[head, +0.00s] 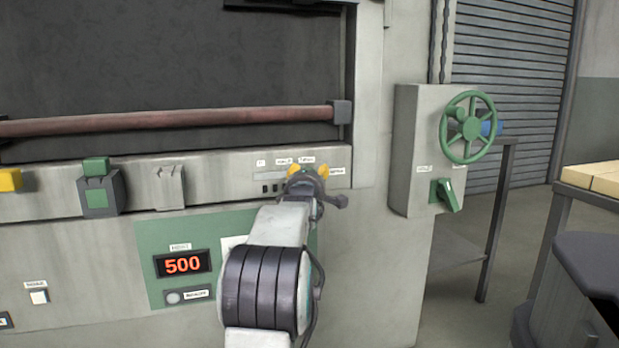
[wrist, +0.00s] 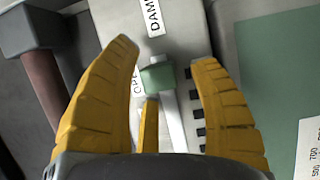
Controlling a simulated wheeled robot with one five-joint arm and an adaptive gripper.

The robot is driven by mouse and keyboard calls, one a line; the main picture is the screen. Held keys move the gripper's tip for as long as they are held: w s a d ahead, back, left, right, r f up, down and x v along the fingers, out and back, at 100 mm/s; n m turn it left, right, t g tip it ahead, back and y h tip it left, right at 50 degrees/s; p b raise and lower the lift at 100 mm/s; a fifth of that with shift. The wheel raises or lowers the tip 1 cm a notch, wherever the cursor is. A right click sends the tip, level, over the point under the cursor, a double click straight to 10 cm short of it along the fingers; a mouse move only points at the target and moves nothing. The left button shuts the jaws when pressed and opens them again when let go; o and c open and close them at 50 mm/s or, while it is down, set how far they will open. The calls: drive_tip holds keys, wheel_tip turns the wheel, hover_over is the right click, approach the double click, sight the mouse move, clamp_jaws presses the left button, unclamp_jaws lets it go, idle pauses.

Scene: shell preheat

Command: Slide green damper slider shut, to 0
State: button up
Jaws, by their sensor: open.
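The green damper slider (wrist: 158,77) is a small block on a pale metal track (wrist: 176,128) in the wrist view. A white label reading "DAM…" (wrist: 153,14) lies beyond it, and a partly hidden "OPE…" label (wrist: 136,84) lies to its left. My gripper (wrist: 166,52) is open, with one yellow finger on each side of the slider and visible gaps to both. In the head view my gripper (head: 308,170) is at the right end of the panel strip and largely hides the slider.
Dark slots (wrist: 199,108) line the track's right side. A red-brown bar (head: 170,121) runs across the front above the strip. A display reading 500 (head: 183,264) is below. A green handwheel (head: 468,127) and green lever (head: 445,195) are on a box at right.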

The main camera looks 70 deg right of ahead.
drive_tip(key=shift+c, duration=0.2)
clamp_jaws()
idle(0.3)
